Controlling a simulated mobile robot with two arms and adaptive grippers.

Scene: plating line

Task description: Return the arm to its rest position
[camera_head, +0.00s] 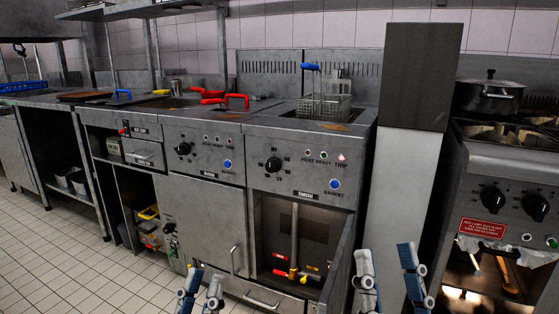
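My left gripper (205,277) shows at the bottom edge, left of centre, in front of the fryer's lower doors. Its two fingers stand apart with nothing visible between them. My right gripper (385,254) shows at the bottom edge, right of centre, in front of the pale panel beside the fryer. Its fingers are spread wide and empty. Both grippers point upward in the picture. The arms behind them are below the frame and hidden.
A fryer (300,165) with an open lower door (340,258) stands ahead. A wire basket (322,106) with a blue handle sits on top. A stove (505,185) bearing a lidded pot (488,97) is at right. The tiled floor (75,265) at left is clear.

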